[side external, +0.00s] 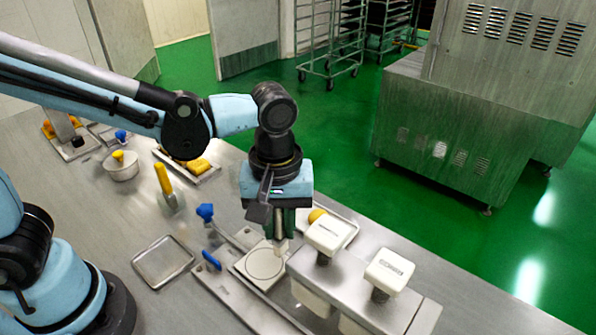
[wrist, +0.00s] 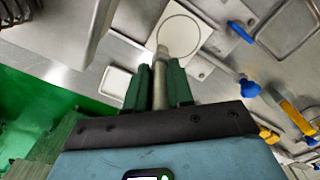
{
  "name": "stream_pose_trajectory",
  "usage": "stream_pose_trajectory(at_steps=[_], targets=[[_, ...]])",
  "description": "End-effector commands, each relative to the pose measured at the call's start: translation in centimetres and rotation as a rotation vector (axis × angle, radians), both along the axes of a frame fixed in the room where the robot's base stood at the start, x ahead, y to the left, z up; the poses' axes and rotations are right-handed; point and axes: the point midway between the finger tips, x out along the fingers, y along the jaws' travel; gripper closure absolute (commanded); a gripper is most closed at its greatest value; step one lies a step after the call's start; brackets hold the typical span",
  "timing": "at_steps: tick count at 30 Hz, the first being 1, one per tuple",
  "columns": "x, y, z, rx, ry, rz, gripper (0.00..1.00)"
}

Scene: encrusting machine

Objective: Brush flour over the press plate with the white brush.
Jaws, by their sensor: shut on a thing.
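My gripper (side external: 283,222) points down and is shut on the white brush (side external: 281,246), whose pale tip sticks out below the fingers. In the wrist view, the brush (wrist: 159,92) shows as a pale shaft between the dark green fingers (wrist: 159,67). The press plate (side external: 261,265) is a white square with a circle marked on it, set on the steel fixture. The brush tip is over the plate's far right part; I cannot tell whether it touches. In the wrist view, the tip overlaps the near edge of the plate's circle (wrist: 184,36). I cannot make out any flour.
Two white-capped units (side external: 327,236) (side external: 389,270) stand close right of the plate. A blue lever (side external: 212,260) and a blue knob (side external: 205,211) lie to its left. An empty tray (side external: 163,262) and a yellow-handled scraper (side external: 164,180) are further left.

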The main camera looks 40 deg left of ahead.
Motion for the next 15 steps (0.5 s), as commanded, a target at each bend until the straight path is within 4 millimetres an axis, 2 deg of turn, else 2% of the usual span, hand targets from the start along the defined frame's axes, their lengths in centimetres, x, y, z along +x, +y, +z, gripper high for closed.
stream_pose_trajectory(at_steps=[5, 15], targets=[[0.0, 0.0, -2.1, 0.000, 0.000, 0.000, 1.00], [-3.2, 0.0, -2.0, 0.000, 0.000, -0.002, 1.00]])
